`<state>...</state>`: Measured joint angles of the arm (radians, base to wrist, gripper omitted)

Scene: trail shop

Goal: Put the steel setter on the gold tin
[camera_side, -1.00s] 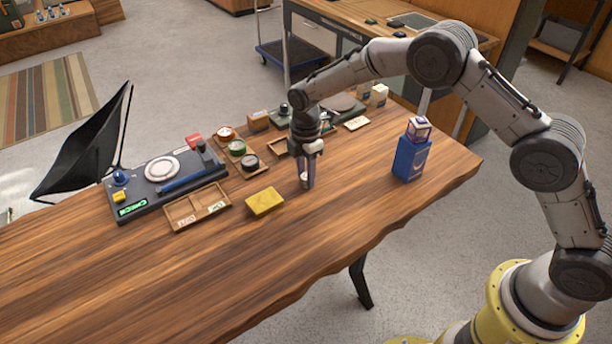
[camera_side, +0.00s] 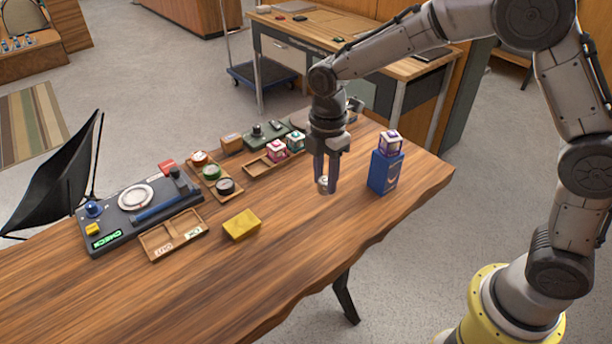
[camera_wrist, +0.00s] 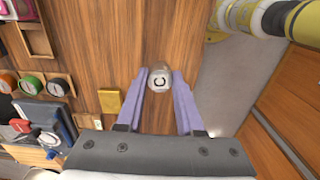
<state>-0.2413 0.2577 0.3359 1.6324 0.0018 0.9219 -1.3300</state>
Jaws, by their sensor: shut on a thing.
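My gripper (camera_side: 326,186) is shut on the steel setter (camera_side: 323,184), a small round metallic piece between its fingertips. It appears to hang above the bare wood, right of the gold tin. In the wrist view the setter (camera_wrist: 159,80) shows end-on between the purple-grey fingers of my gripper (camera_wrist: 160,78). The gold tin (camera_side: 241,224) is a low yellow block lying on the table, left of and nearer than my gripper in the side view. It also shows in the wrist view (camera_wrist: 110,101), left of the setter. Its top is bare.
A wooden divided tray (camera_side: 172,233) lies left of the tin, with a dark check station (camera_side: 140,215) behind it. Round tins sit in a tray (camera_side: 222,186). Pink and teal boxes (camera_side: 284,148) stand behind. A blue box (camera_side: 385,174) stands right. The front table is clear.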

